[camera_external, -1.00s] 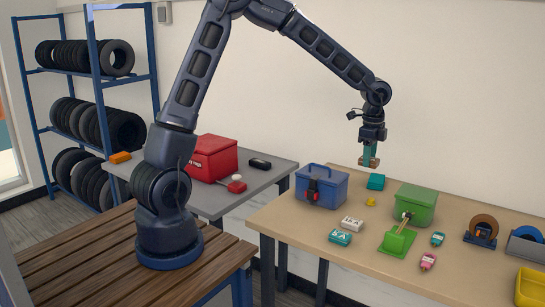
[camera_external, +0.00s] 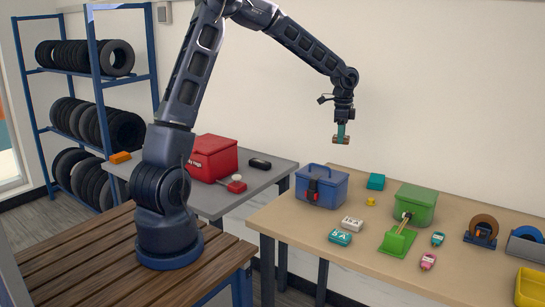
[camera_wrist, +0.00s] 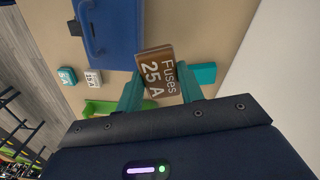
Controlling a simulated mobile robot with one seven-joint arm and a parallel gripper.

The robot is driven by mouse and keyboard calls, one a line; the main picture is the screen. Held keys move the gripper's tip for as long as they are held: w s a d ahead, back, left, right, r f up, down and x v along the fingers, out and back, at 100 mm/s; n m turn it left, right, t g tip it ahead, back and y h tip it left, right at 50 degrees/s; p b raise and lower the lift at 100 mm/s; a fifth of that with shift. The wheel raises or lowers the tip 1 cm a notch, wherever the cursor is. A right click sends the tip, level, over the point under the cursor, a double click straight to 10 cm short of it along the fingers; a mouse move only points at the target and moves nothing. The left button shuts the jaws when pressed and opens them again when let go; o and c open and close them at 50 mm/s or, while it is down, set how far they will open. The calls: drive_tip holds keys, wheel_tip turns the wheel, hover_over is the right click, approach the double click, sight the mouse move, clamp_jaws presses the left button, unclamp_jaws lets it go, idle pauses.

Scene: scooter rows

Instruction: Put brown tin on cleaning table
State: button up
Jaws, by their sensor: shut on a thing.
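The brown tin (camera_wrist: 160,72), marked "Fuses 25 A" in the wrist view, is held between the two teal fingers of my gripper (camera_wrist: 160,87). In the external view my gripper (camera_external: 341,131) points down and the brown tin (camera_external: 341,140) hangs in the air, above and behind the blue toolbox. A grey table (camera_external: 215,202) stands at the middle left and a tan table (camera_external: 290,222) at the right. No sign names either one as the cleaning table.
The grey table holds a red box (camera_external: 212,158), an orange block (camera_external: 120,157), a black item (camera_external: 260,163) and a red-and-white item (camera_external: 237,185). The tan table holds the blue toolbox (camera_external: 320,190), green bin (camera_external: 416,203), teal tin (camera_external: 376,181) and several small things.

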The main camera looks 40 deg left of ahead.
drive_tip(key=w+a+f+n, duration=0.1)
drive_tip(key=w+a+n, duration=0.15)
drive_tip(key=a, duration=1.05)
drive_tip(key=w+a+n, duration=0.2)
drive_tip(key=w+a, duration=0.1)
drive_tip(key=a, duration=1.1)
drive_tip(key=w+a+f+n, duration=0.1)
drive_tip(key=w+a+n, duration=0.15)
drive_tip(key=a, duration=1.05)
drive_tip(key=s+a+f+n, duration=0.15)
drive_tip(key=s+a, duration=0.45)
drive_tip(key=a, duration=0.8)
drive_tip(key=s+a+r+n, duration=0.1)
drive_tip(key=s+a+n, duration=0.35)
drive_tip(key=a, duration=0.85)
drive_tip(key=s+a+f+n, duration=0.1)
drive_tip(key=s+a, duration=0.7)
drive_tip(key=a, duration=0.6)
wheel_tip(320, 180, down, 20)
drive_tip(key=shift+s+r, duration=0.1)
drive_tip(key=shift+r, duration=0.05)
drive_tip(key=o, duration=1)
